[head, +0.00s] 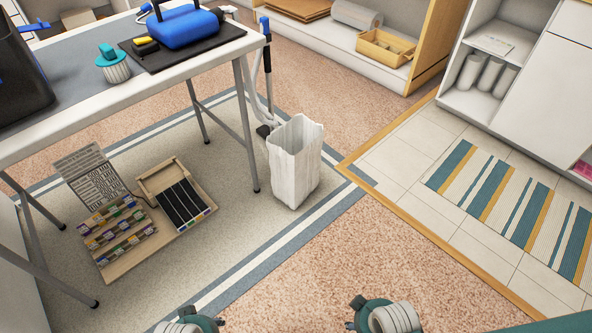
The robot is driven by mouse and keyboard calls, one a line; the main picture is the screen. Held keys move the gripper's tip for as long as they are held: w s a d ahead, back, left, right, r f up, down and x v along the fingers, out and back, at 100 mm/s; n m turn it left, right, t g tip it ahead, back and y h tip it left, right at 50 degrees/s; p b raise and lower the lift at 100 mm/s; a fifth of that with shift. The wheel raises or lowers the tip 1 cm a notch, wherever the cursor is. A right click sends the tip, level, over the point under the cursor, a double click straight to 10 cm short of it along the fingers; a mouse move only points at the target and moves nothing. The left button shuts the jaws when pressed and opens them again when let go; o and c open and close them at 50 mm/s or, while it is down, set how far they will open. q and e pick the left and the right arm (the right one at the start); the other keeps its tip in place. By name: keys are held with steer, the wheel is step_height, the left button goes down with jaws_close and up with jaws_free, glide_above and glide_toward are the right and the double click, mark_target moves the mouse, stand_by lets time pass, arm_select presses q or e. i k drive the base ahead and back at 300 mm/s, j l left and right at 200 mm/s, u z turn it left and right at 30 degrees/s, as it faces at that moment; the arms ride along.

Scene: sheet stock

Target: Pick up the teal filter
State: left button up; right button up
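The teal filter (117,71) stands on the long table at the upper left of the head view. It has a white pleated body and a teal top with a raised grip. It stands upright, just left of a dark mat and apart from it. Neither gripper can be made out. Only teal and white parts of my two arms show at the bottom edge, well away from the table.
The table (68,113) also bears a blue case (184,28) on a dark mat (203,48) and a black container (18,80). On the floor are a white bin (294,165) and a wooden organiser (160,240). The floor at lower centre is clear.

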mark_target(113, 65)
steer(key=i+u, duration=0.15)
steer(key=u, duration=0.2)
steer(key=i+l+u, duration=0.15)
steer(key=u, duration=0.2)
steer(key=i+l+u, duration=0.15)
steer(key=u, duration=0.25)
